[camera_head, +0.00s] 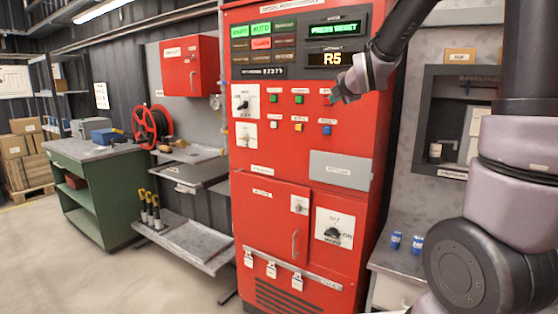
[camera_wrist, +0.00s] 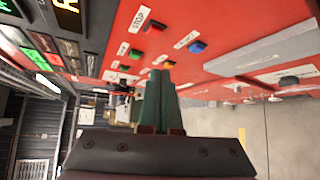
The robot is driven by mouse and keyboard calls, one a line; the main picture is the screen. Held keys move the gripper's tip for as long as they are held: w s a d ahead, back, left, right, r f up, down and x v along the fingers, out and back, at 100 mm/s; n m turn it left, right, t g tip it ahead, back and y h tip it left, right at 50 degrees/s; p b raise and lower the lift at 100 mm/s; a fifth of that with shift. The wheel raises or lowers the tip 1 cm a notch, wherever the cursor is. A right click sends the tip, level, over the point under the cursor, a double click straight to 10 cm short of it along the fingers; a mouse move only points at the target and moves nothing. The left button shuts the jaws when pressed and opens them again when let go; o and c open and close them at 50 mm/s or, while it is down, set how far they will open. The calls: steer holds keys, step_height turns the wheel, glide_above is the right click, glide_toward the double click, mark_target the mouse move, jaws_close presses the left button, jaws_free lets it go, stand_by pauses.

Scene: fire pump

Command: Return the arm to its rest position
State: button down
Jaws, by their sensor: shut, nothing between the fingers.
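My gripper (camera_head: 343,92) is up in front of the red fire pump panel (camera_head: 270,178), near the top, just below the small lit display (camera_head: 331,58) that reads R5. In the wrist view the fingers (camera_wrist: 157,100) are together with nothing between them. They point along the panel face, near its push buttons. My arm comes in from the right side of the head view, and its large links cover part of the wall there. Whether the fingertips touch the panel cannot be told.
The panel has coloured buttons (camera_head: 299,99), a rotary switch (camera_head: 333,233) and a lower door with a handle (camera_head: 295,243). A green workbench (camera_head: 95,190) stands at left. Blue cans (camera_head: 396,240) sit on a shelf close to my arm. The floor at left is clear.

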steer(key=s+d+f+m+g, duration=0.1)
steer(key=s+m+g, duration=0.2)
steer(key=s+m, duration=1)
steer(key=s+d+f+m+g, duration=0.1)
steer(key=s+m+g, duration=0.3)
steer(key=s+m, duration=1)
steer(key=s, duration=0.5)
steer(key=shift+d+f, duration=0.3)
steer(key=shift+f, duration=0.1)
